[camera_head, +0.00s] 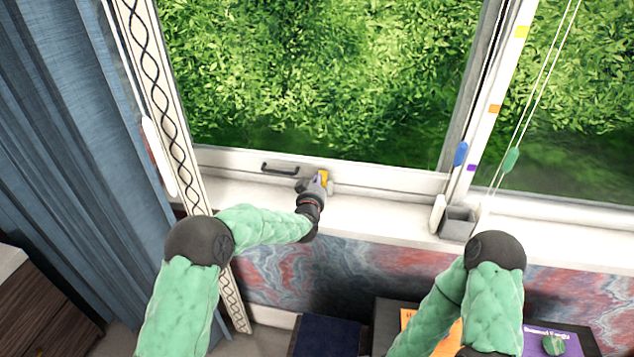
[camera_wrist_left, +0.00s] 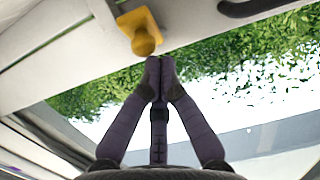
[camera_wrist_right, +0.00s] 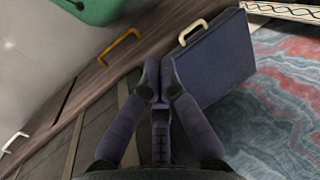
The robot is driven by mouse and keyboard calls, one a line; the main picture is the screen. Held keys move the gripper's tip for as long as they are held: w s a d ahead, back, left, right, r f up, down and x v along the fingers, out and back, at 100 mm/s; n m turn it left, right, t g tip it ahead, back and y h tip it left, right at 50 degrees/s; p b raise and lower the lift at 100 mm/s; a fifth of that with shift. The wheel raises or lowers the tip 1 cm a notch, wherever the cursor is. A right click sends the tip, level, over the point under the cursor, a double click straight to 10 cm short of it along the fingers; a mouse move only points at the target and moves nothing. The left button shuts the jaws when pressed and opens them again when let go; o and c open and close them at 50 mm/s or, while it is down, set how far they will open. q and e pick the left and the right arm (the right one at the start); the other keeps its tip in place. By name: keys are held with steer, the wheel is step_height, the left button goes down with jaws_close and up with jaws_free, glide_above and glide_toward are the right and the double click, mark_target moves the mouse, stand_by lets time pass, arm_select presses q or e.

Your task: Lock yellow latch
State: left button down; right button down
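The yellow latch (camera_head: 323,177) is on the lower frame of the window. In the left wrist view the yellow latch (camera_wrist_left: 142,33) shows a flat base and a rounded knob. My left gripper (camera_head: 317,184) is at the latch, its fingers together with nothing seen between them. In the left wrist view the left fingertips (camera_wrist_left: 160,68) lie just below and right of the knob; I cannot tell if they touch it. My right gripper (camera_wrist_right: 159,68) is low, away from the window, its fingertips together and empty. It is hidden in the head view.
A dark window handle (camera_head: 281,168) is left of the latch. The white sill (camera_head: 385,217) runs below. A grey box (camera_head: 458,223) stands on the sill to the right. In the right wrist view a dark blue case (camera_wrist_right: 215,60) is beside the right fingers.

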arm_select(q)
steer(key=shift+f+b, duration=0.6)
stand_by(0.5)
